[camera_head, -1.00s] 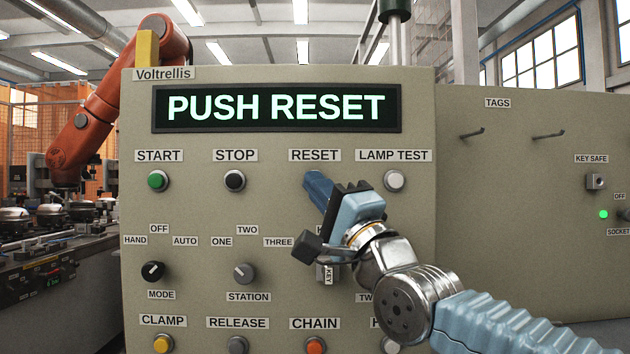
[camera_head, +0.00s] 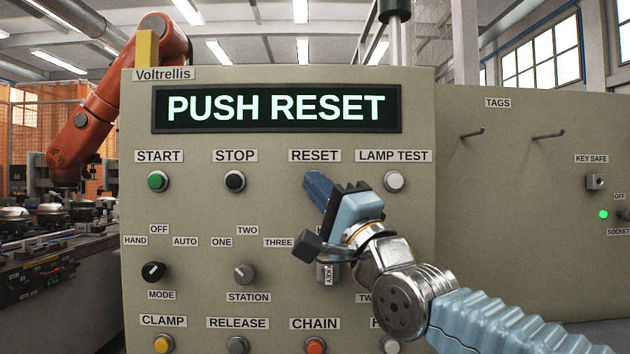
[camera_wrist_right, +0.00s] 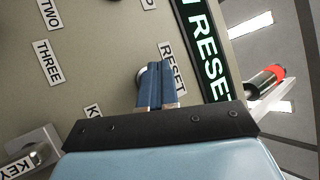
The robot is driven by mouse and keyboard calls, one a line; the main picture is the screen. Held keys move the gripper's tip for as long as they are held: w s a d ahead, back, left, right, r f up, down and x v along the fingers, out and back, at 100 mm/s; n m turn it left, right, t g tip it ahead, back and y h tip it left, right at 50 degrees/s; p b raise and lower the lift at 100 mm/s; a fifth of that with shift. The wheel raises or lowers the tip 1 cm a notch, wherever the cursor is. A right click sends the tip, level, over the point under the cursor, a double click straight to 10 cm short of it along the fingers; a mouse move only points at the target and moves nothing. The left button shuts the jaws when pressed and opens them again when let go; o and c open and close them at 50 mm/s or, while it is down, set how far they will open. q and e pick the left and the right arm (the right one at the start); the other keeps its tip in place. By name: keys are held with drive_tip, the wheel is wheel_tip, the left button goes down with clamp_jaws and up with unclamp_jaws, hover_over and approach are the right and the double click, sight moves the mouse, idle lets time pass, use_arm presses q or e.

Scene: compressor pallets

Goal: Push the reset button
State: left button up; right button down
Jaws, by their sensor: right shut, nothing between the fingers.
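The RESET label (camera_head: 315,155) is on the beige control panel (camera_head: 200,205), under a display (camera_head: 277,108) reading PUSH RESET. My right gripper (camera_head: 313,180) is shut and empty, its blue fingertips just below the label. In the right wrist view the closed fingers (camera_wrist_right: 155,75) point at the reset button (camera_wrist_right: 141,78), beside the RESET label (camera_wrist_right: 172,68). Only a pale rim of the button shows there; the fingers hide the rest. In the head view the button is hidden behind the fingers. I cannot tell whether the tips touch it. My left gripper is not in view.
A white LAMP TEST button (camera_head: 394,181) is close right of my gripper, and a black STOP button (camera_head: 234,181) is to its left. A key switch (camera_head: 326,268) is partly hidden below my wrist. A green START button (camera_head: 157,181) is farther left.

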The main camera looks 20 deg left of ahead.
drive_tip(key=shift+w+a, duration=0.15)
drive_tip(key=shift+w, duration=0.35)
idle(0.5)
drive_tip(key=shift+s, duration=0.1)
drive_tip(key=shift+s+d+b, duration=0.25)
drive_tip(key=shift+s+b, duration=0.3)
drive_tip(key=shift+s, duration=0.3)
drive_tip(key=s+d+b, duration=0.1)
drive_tip(key=s+b, duration=0.2)
drive_tip(key=s, duration=0.2)
drive_tip(key=shift+s+d, duration=0.35)
drive_tip(key=shift+s, duration=0.05)
